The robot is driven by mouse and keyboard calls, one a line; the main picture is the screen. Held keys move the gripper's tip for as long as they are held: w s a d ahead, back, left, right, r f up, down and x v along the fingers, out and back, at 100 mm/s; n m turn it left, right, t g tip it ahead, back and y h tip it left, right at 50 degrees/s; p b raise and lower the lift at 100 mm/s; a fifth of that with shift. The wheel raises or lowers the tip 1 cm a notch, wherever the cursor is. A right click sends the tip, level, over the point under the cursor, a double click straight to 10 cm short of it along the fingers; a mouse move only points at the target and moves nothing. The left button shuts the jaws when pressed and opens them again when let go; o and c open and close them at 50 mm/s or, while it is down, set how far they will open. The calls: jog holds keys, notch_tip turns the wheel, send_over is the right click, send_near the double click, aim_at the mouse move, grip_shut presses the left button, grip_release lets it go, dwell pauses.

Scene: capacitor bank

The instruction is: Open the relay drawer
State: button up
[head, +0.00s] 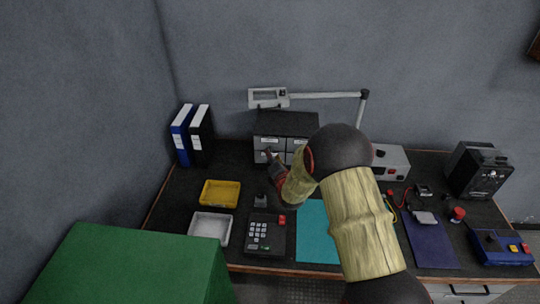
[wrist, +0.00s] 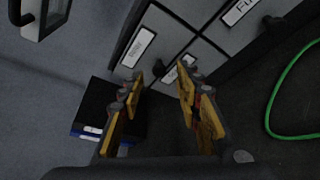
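The small drawer cabinet (head: 286,123) stands at the back of the bench, with a dark top and grey labelled drawer fronts. It fills the top of the wrist view (wrist: 205,45), tilted. One white label (wrist: 138,48) is too small to read surely; another (wrist: 238,12) begins with "Fu"; a third is partly hidden behind a finger. I cannot tell which drawer is the relay drawer. The visible fronts look closed. My gripper (wrist: 160,74) is open at the lower-left drawer front, with a small dark handle (wrist: 158,67) between its fingertips. Contact is unclear. My arm hides the cabinet's right side.
Blue and black binders (head: 191,135) stand left of the cabinet. A yellow tray (head: 220,193), a white tray (head: 210,228), a keypad (head: 264,233) and a teal mat (head: 316,230) lie in front. A lamp arm (head: 322,96) spans above. A grey box (head: 391,162) stands right.

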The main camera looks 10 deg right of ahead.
aim_at(278, 144)
jog(key=x, duration=0.3)
jog(key=shift+w+b, duration=0.1)
jog(key=shift+b, duration=0.2)
jog(key=shift+c, duration=0.7)
jog(key=c, duration=0.7)
grip_shut()
